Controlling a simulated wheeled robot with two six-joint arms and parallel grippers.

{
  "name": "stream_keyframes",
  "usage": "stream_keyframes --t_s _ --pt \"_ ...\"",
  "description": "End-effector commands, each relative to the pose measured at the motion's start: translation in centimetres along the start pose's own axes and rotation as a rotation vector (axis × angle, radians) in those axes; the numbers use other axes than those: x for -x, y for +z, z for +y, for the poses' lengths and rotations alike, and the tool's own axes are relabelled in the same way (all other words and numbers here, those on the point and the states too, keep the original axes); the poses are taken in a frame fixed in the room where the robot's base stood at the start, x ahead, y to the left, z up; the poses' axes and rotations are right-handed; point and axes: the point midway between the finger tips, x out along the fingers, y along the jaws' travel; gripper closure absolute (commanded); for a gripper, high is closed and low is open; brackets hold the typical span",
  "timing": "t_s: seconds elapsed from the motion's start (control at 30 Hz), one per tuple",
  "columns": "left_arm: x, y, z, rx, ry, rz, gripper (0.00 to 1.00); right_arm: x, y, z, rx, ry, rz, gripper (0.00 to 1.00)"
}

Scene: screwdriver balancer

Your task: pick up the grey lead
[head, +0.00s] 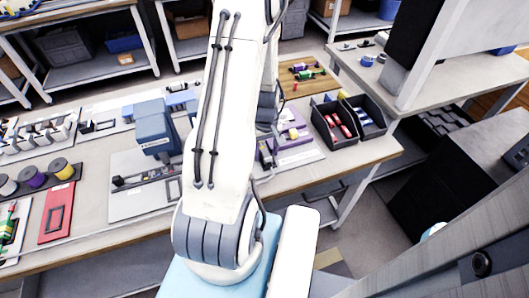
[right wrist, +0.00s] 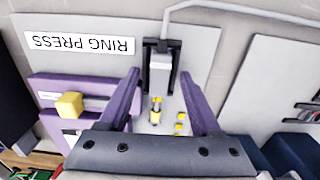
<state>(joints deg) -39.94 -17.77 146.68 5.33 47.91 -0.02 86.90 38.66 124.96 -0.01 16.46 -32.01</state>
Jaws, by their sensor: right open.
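A light grey lead (right wrist: 245,14) shows at the top of the right wrist view. It curves from the top of a grey and black device (right wrist: 160,75) towards the upper right. My right gripper (right wrist: 160,73) is open, with its two purple fingers spread on either side of the device's lower part. Nothing is held between the fingers, and the lead lies beyond their tips. In the head view my right arm hides much of this area, and I cannot make out the lead there. My left gripper is not in view.
A "RING PRESS" label (right wrist: 80,43) is upside down at upper left. A yellow block (right wrist: 69,105) sits on a purple fixture. A black bin (head: 333,122) with red parts stands near the bench's right end. A blue-grey machine (head: 155,128) stands left of my arm.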

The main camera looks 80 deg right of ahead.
Motion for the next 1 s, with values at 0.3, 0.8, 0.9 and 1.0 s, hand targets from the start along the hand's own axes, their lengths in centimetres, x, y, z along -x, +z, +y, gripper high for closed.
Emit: stream_keyframes --t_s 0.3,0.8,0.9,1.0 --pt "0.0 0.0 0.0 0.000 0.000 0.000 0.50 -0.4 -0.1 0.0 0.000 0.001 0.002 0.50" --pt "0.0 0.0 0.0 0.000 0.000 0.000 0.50 -0.1 -0.1 0.0 0.001 0.002 0.002 1.00" --pt "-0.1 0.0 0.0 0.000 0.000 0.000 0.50 0.4 -0.1 0.0 0.001 0.002 0.003 1.00" --pt "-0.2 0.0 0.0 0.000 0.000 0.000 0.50 1.5 -0.1 0.1 0.001 0.003 0.005 1.00"
